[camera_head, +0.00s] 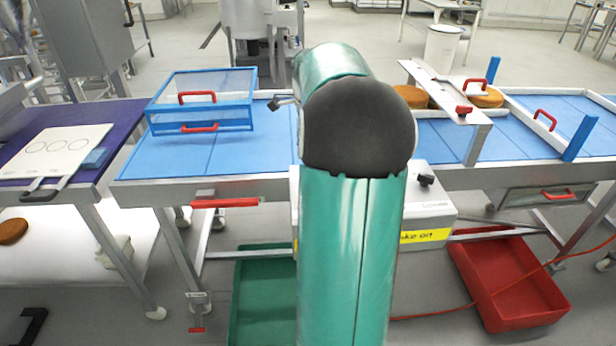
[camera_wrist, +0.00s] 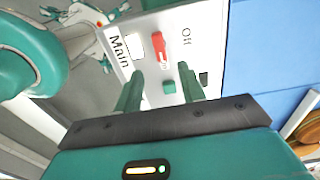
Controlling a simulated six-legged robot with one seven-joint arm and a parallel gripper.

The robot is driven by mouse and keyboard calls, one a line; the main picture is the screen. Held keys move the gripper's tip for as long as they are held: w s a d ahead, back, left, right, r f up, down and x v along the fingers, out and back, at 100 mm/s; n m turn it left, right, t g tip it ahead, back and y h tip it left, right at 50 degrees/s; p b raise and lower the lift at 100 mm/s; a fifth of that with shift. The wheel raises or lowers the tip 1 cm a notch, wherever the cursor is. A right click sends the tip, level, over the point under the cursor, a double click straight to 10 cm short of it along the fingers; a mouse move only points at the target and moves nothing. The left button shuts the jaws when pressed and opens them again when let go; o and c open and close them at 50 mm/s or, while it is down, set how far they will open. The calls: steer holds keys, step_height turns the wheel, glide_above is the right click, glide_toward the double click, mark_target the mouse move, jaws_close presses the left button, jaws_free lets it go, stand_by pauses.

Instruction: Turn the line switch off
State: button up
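In the wrist view a light panel carries the words "Main" and "Off". A red switch lever (camera_wrist: 160,48) sits on it between a white square (camera_wrist: 133,45) and the word "Off". My gripper (camera_wrist: 160,73) is open, its two fingers apart and pointing at the panel. Nothing is held between them. The red lever shows just beyond the fingertips, and I see no clear contact. In the head view my arm hides the gripper and the red lever.
A blue worktop (camera_head: 240,158) runs across, with a blue clear-walled box (camera_head: 200,114) at left and round brown pieces (camera_head: 486,97) at right. A grey box (camera_head: 428,206) with a black knob stands behind my arm. Green (camera_head: 262,290) and red (camera_head: 505,285) bins lie below.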

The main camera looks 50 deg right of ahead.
step_height(320, 180, down, 9)
steer(key=shift+a, duration=0.1)
stand_by(0.3)
jaws_close()
